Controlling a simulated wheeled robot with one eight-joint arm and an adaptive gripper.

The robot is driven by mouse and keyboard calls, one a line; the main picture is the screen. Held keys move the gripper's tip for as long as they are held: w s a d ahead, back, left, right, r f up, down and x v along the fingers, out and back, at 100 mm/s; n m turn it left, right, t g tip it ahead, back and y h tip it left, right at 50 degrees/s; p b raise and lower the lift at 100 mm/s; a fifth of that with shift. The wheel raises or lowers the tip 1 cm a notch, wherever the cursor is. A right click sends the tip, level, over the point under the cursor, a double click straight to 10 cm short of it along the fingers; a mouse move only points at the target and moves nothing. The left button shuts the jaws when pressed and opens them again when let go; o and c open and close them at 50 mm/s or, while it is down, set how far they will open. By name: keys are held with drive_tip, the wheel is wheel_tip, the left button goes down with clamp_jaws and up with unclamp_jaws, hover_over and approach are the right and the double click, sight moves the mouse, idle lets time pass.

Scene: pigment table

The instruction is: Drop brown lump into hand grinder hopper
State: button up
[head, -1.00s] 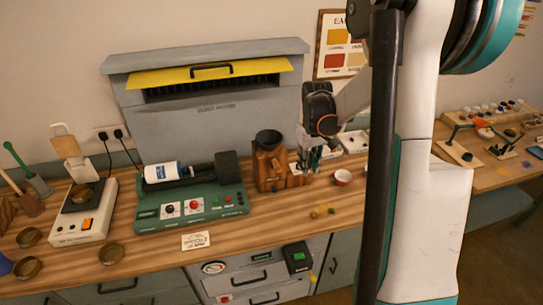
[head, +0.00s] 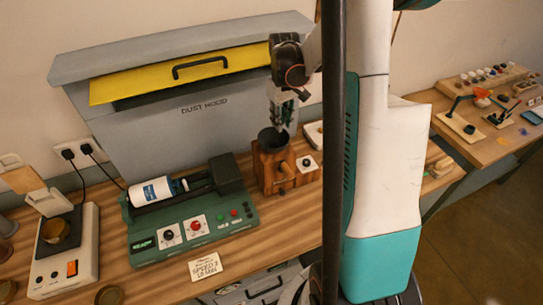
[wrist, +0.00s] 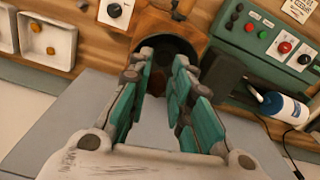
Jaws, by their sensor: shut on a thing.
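The hand grinder is a wooden box (head: 268,172) with a dark round hopper (head: 272,137) on top, standing right of the green machine in the head view. My gripper (head: 284,126) points down just above the hopper, close to its rim. In the wrist view, the teal fingers of my gripper (wrist: 167,78) reach over the dark hopper mouth (wrist: 178,42). The fingers are shut on the brown lump, which is mostly hidden between them and hard to make out against the dark hopper.
The green machine (head: 195,228) with a white-and-blue bottle (head: 157,191) stands left of the grinder. The grey dust hood (head: 190,120) rises close behind. A small white box with a black knob (head: 306,163) sits right of the grinder. White trays (wrist: 48,62) with small yellowish lumps show in the wrist view.

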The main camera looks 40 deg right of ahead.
drive_tip(key=shift+f+b, duration=1.65)
drive_tip(key=shift+f, duration=1.3)
drive_tip(key=o, duration=1)
drive_tip(key=shift+c, duration=0.2)
drive_tip(key=shift+r, duration=0.1)
wheel_tip(320, 180, up, 12)
